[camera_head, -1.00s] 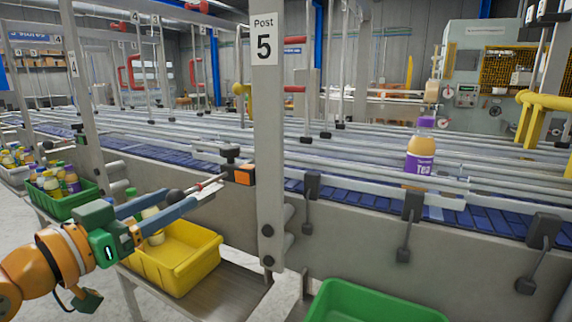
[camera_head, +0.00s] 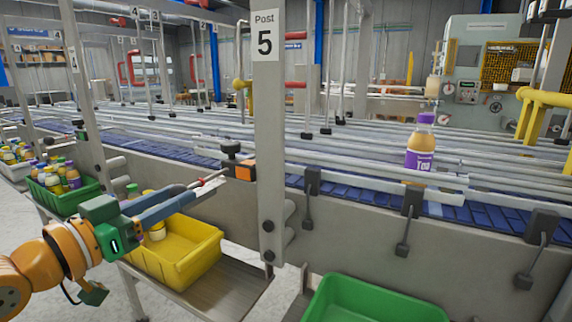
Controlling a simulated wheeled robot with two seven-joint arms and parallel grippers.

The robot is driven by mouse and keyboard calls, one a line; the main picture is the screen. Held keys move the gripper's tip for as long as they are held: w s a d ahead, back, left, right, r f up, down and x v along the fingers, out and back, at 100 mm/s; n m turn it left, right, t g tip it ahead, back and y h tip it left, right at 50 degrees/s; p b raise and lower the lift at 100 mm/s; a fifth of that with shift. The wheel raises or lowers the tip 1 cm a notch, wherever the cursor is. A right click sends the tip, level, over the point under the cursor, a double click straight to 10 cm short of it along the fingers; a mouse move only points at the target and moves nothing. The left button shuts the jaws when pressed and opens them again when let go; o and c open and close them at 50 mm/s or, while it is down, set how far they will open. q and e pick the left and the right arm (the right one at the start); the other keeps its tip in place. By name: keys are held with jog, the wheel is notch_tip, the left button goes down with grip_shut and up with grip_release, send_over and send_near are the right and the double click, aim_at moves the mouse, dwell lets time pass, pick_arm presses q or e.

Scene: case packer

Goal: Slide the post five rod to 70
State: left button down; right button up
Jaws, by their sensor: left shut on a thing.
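The post five sign (camera_head: 264,44) is on an upright grey post (camera_head: 268,160). Left of the post, a dark clamp with an orange block (camera_head: 244,172) sits on the guide rail. A thin rod (camera_head: 217,177) with a reddish part sticks out of the block toward the lower left. My left gripper (camera_head: 190,193) comes in from the left and is shut on the rod's outer end; its fingers hide the rod's dark knob. No scale number on the rod is readable here. My right gripper is not in view.
A yellow bin (camera_head: 190,262) lies below my left gripper, with bottles in it. A green bin (camera_head: 375,302) is at the bottom, right of the post. A purple-labelled bottle (camera_head: 419,160) stands on the blue conveyor (camera_head: 480,217). Another green bin (camera_head: 84,200) holds bottles at left.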

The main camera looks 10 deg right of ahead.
aim_at(188, 188)
pick_arm(q)
jog(key=shift+w+d+r, duration=0.15)
jog(key=shift+w+d, duration=0.2)
jog(key=shift+w, duration=0.1)
jog(key=shift+w+d+p, duration=0.15)
jog(key=shift+w+p, duration=0.05)
jog(key=shift+p, duration=0.2)
jog(key=shift+w+d, duration=0.15)
jog(key=shift+w, duration=0.05)
jog(key=shift+w+d, duration=0.1)
jog(key=shift+w+d+p, duration=0.4)
jog(key=shift+w+p, duration=0.15)
jog(key=c, duration=0.6)
grip_release()
jog(key=shift+c, duration=0.2)
jog(key=shift+s+a, duration=0.1)
